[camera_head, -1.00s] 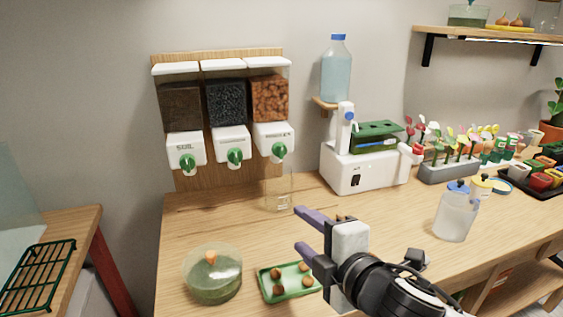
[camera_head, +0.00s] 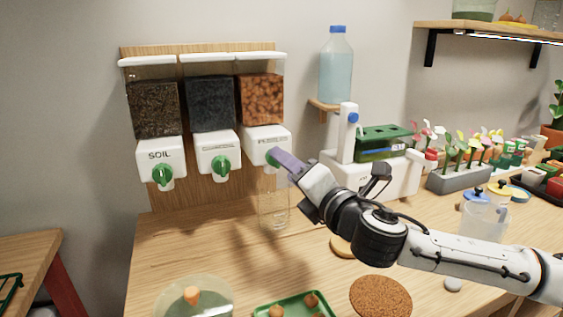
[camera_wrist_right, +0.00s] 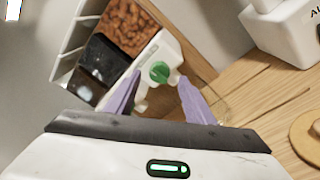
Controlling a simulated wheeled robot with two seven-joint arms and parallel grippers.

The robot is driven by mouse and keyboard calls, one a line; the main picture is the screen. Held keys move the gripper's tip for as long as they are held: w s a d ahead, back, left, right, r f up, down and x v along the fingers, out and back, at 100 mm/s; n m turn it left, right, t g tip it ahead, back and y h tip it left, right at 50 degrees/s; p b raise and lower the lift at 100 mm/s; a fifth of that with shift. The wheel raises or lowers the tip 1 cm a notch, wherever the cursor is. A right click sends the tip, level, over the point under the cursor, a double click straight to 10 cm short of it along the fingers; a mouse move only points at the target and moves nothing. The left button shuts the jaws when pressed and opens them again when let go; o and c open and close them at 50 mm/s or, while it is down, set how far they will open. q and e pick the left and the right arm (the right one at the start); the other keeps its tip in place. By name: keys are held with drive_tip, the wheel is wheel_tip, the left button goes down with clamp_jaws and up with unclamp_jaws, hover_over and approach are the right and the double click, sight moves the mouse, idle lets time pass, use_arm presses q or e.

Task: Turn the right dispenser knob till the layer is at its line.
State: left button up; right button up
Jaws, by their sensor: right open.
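The right dispenser (camera_head: 262,98), filled with orange-brown pellets, hangs on the wooden board. Its green knob (camera_head: 271,158) is partly covered by my right gripper (camera_head: 284,162). In the right wrist view the knob (camera_wrist_right: 159,71) shows just beyond and between the two purple fingers (camera_wrist_right: 157,82), which are apart with nothing visibly held. Below the spout stands a clear glass container (camera_head: 273,212). I cannot make out its layer or line. My left gripper is not in view.
The middle dispenser (camera_head: 210,102) and the soil dispenser (camera_head: 155,108) hang to the left. A white machine (camera_head: 375,182) and a blue bottle (camera_head: 336,72) are right of the gripper. A green tray (camera_head: 290,307), a round cork mat (camera_head: 381,296) and a terrarium (camera_head: 195,301) are near the front.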

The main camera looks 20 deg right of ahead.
drive_tip(key=w, duration=0.3)
drive_tip(key=shift+w+a, duration=0.15)
drive_tip(key=shift+a, duration=0.15)
drive_tip(key=shift+c, duration=0.3)
drive_tip(key=c, duration=1)
drive_tip(key=shift+f, duration=0.1)
